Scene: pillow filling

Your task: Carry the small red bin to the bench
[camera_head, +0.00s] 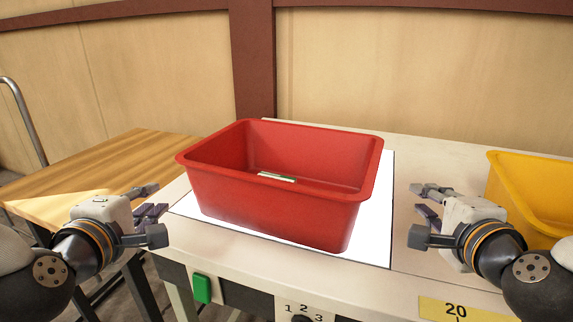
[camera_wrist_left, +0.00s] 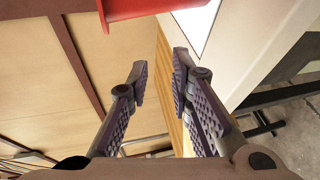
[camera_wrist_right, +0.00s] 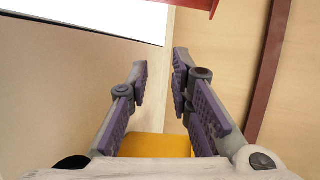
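The red bin (camera_head: 275,205) stands upright on a white panel (camera_head: 376,225) on the bench-like unit. In the left wrist view the bin's rim (camera_wrist_left: 130,8) shows beyond the open fingers (camera_wrist_left: 158,72). My right gripper (camera_head: 428,202) is open and empty, right of the bin with a gap. In the right wrist view a bit of the red rim (camera_wrist_right: 195,4) shows beyond the open fingers (camera_wrist_right: 159,72).
A yellow bin (camera_head: 535,195) stands at the right, close behind my right gripper; it also shows in the right wrist view (camera_wrist_right: 155,146). A wooden table (camera_head: 110,170) is at the left. The front edge carries a green button (camera_head: 202,288) and a "20" label (camera_head: 455,310). A wall is behind.

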